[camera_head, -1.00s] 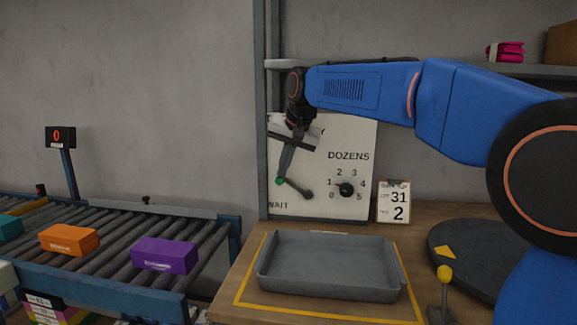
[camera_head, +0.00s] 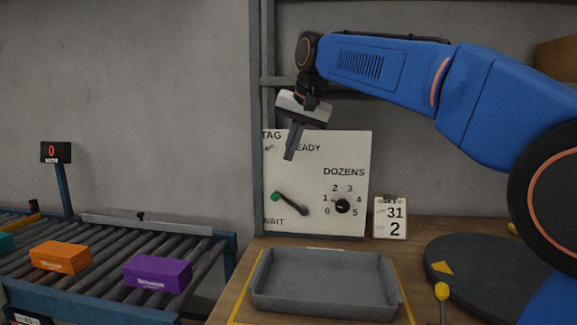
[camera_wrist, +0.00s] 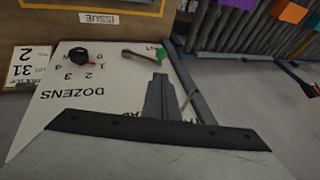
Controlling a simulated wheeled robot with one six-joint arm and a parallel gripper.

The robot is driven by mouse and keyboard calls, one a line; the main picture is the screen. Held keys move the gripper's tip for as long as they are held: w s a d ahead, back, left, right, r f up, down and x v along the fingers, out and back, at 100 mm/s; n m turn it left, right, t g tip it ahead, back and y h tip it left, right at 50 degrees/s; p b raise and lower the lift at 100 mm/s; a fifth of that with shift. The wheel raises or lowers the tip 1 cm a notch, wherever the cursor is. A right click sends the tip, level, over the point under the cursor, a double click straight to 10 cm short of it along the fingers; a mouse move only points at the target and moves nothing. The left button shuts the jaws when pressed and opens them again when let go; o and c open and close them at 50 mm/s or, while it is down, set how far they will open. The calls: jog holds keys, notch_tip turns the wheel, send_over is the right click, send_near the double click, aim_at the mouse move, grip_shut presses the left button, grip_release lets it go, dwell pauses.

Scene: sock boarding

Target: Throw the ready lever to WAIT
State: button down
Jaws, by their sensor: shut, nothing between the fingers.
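The ready lever (camera_head: 290,203) is a dark arm with a green knob on the white panel (camera_head: 315,160). Its knob end points left and slightly up from the pivot, between the READY label above and the WAIT label below, nearer WAIT. It also shows in the wrist view (camera_wrist: 145,57), upside down, beyond the fingers. My gripper (camera_head: 290,154) is shut and empty, in front of the panel's upper left and above the lever, apart from it. Its closed fingers show in the wrist view (camera_wrist: 158,82) too. Part of the panel lettering is hidden behind it.
A DOZENS dial (camera_head: 342,206) sits right of the lever, with a date card (camera_head: 390,217) beside the panel. A grey tray (camera_head: 325,310) lies on the bench below. A roller conveyor with an orange box (camera_head: 60,256) and a purple box (camera_head: 157,273) runs at left.

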jog(key=shift+s+r, duration=0.2)
jog(key=shift+r, duration=0.3)
jog(key=shift+s+r, duration=0.15)
jog(key=shift+r, duration=0.3)
jog(key=s+a+f+n+t+h, duration=0.1)
jog(key=s+f+n+h, duration=0.3)
jog(key=f, duration=0.6)
jog(key=s+f+n+h, duration=0.3)
jog(key=f+n+h, duration=0.3)
jog(key=f, duration=0.4)
jog(key=s+a+n+t, duration=0.4)
jog(key=a+n+t, duration=0.2)
jog(key=n, duration=0.2)
jog(key=s+a+f+n+t+y, duration=0.1)
jog(key=s+a+n+t, duration=0.3)
jog(key=a+n+t, duration=0.2)
jog(key=shift+s+a+f+n+t, duration=0.15)
jog(key=shift+s+f+n+t, duration=0.2)
jog(key=shift+n, duration=0.55)
